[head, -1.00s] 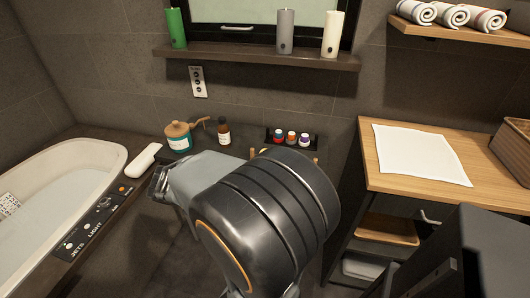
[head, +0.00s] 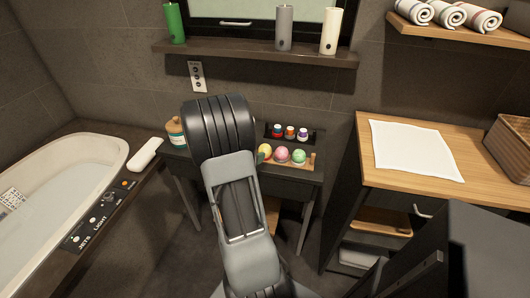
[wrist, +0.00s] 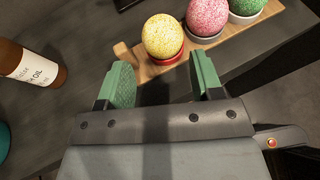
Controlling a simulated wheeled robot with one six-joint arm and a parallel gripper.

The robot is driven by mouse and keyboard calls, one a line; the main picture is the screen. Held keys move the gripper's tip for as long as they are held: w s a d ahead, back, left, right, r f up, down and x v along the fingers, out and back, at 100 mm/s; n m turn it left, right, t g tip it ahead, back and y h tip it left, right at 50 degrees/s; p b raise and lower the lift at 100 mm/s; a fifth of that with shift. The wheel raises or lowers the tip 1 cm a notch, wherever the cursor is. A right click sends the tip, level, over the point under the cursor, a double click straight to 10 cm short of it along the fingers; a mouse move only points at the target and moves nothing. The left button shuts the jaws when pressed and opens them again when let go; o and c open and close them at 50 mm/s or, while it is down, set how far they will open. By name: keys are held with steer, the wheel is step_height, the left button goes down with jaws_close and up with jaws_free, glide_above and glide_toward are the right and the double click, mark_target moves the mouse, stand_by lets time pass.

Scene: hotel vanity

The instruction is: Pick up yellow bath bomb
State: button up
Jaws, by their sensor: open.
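The yellow bath bomb (wrist: 162,36) is a speckled ball on a red ring at the left end of a wooden tray (wrist: 152,70). In the head view the yellow bath bomb (head: 264,151) is partly hidden by my arm. My gripper (wrist: 158,80) is open, its two green fingers apart and empty. In the wrist view the bath bomb lies just beyond the gap between the fingertips, apart from them. In the head view most of the gripper is hidden behind my arm, with a bit of a green finger beside the ball.
A pink bath bomb (wrist: 208,15) and a green bath bomb (wrist: 246,8) sit to the right on the same tray. A brown oil bottle (wrist: 28,66) stands left of my gripper. A dark tray of small bottles (head: 290,133) lies behind.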

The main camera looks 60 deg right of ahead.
steer(key=shift+x, duration=3.5)
steer(key=shift+a+f, duration=0.1)
steer(key=shift+f, duration=0.05)
steer(key=c, duration=0.6)
steer(key=shift+o, duration=0.2)
